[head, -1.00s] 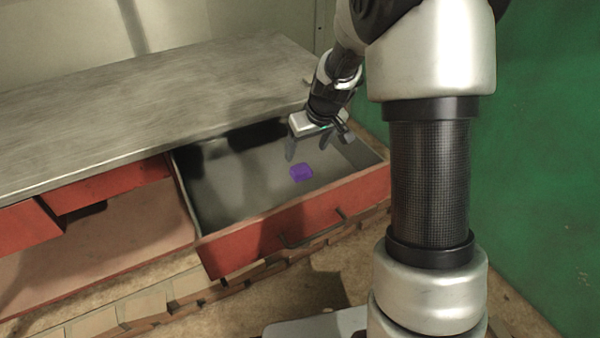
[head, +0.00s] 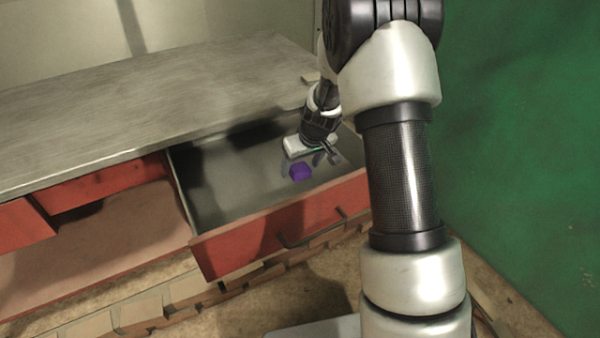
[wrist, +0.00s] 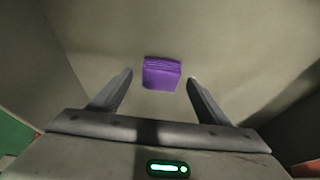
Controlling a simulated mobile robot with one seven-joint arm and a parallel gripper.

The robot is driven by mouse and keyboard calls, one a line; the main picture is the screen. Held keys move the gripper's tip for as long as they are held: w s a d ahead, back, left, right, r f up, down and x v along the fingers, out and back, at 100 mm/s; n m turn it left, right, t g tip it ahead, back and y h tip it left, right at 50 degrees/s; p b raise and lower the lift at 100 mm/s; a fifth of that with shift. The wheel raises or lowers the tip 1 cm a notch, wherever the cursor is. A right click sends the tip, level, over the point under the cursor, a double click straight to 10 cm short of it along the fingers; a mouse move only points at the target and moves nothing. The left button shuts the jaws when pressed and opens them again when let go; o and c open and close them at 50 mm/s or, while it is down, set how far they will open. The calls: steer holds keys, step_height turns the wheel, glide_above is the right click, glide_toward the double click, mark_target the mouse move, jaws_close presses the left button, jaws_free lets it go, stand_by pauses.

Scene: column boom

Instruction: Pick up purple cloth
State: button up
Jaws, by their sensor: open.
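The purple cloth (head: 300,172) is a small folded block lying on the grey floor of the open drawer (head: 232,198). My gripper (head: 301,163) is open and reaches down into the drawer, just behind the cloth in the head view. In the wrist view the cloth (wrist: 161,74) lies just beyond the fingertips, roughly centred between the two fingers (wrist: 160,80). Nothing is between the fingers. I cannot tell the exact height of the fingertips above the drawer floor.
The drawer has a red front (head: 275,232) with a dark handle (head: 310,232). A grey worktop (head: 150,100) lies above and behind it. Another red drawer front (head: 105,188) is at the left. A green wall (head: 530,150) stands at the right.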

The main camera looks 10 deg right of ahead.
mark_target(301, 168)
steer(key=c, duration=1.1)
step_height(301, 168, up, 10)
steer(key=p, duration=0.2)
steer(key=shift+p, duration=0.35)
steer(key=shift+c, duration=0.2)
